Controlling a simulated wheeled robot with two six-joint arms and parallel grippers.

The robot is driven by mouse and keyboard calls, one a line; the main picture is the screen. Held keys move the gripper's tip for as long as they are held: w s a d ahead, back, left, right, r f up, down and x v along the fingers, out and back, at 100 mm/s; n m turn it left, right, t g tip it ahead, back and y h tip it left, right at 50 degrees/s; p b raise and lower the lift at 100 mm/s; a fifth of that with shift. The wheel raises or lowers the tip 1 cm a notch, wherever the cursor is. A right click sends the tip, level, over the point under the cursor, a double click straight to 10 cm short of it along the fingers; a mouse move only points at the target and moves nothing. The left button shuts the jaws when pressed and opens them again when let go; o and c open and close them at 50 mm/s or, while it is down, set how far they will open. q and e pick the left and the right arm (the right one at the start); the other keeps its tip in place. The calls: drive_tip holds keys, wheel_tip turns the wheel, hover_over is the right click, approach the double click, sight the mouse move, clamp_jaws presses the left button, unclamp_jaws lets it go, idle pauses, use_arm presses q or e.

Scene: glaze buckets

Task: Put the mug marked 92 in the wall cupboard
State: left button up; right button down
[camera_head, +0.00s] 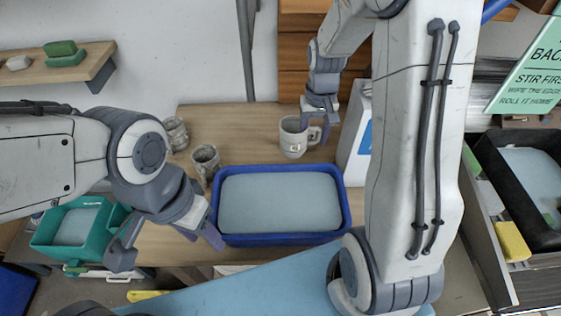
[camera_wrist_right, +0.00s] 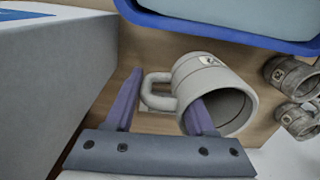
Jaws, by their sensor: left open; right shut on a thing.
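A pale grey mug (camera_head: 292,140) is upright at the back of the wooden table, behind the blue tray. It also shows in the right wrist view (camera_wrist_right: 213,88), with a small marking on its side too small to read. My right gripper (camera_head: 318,112) reaches down at its right side and is shut on its handle, which lies between the fingers in the right wrist view (camera_wrist_right: 158,92). I cannot tell whether the mug touches the table. My left gripper (camera_head: 168,252) is open and empty at the table's front left. I cannot identify the wall cupboard.
Two darker, stained mugs (camera_head: 205,163) (camera_head: 176,134) stand to the left. A blue tray (camera_head: 346,212) fills the table's middle. A white container (camera_head: 355,152) stands close right of my right gripper. A wooden shelf (camera_head: 95,62) hangs at left; wooden drawer fronts (camera_head: 291,52) are behind.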

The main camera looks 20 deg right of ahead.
drive_tip(key=shift+s+a+r+p, duration=0.1)
drive_tip(key=shift+r+p, duration=0.35)
drive_tip(key=shift+p, duration=0.75)
drive_tip(key=shift+m, duration=0.3)
wheel_tip(320, 180, down, 10)
drive_tip(key=p, duration=0.2)
drive_tip(key=shift+s+f+p, duration=0.1)
drive_tip(key=shift+f+p, duration=0.1)
drive_tip(key=shift+p, duration=0.1)
use_arm(q)
wheel_tip(320, 180, up, 6)
drive_tip(key=shift+r, duration=0.15)
use_arm(e)
drive_tip(key=shift+f, duration=0.15)
drive_tip(key=shift+f, duration=0.2)
drive_tip(key=shift+c, duration=1.2)
unclamp_jaws()
drive_tip(key=shift+r, duration=0.1)
